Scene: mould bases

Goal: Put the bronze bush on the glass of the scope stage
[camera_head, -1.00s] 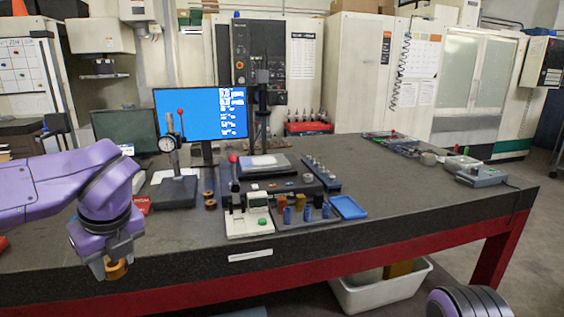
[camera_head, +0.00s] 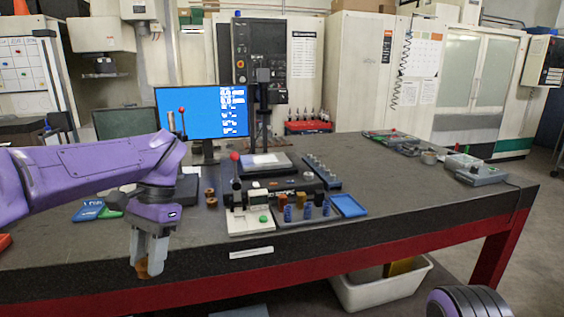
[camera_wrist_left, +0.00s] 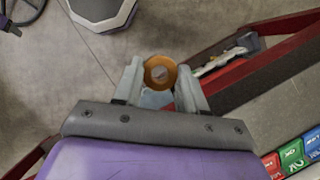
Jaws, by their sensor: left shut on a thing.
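My left gripper (camera_head: 146,262) is shut on the bronze bush (camera_head: 142,269). In the left wrist view the bush (camera_wrist_left: 160,72) shows as a round ring between the two fingertips (camera_wrist_left: 162,85), with floor beyond it. In the head view the gripper points down at the table's front edge. The scope stage (camera_head: 262,170) stands near the middle of the table, to the right of and behind the gripper, with its pale glass (camera_head: 265,160) on top. The glass looks bare. My right gripper is not in view.
Two other bronze-coloured pieces (camera_head: 210,196) stand left of the stage. The right table top (camera_head: 430,205) is mostly clear.

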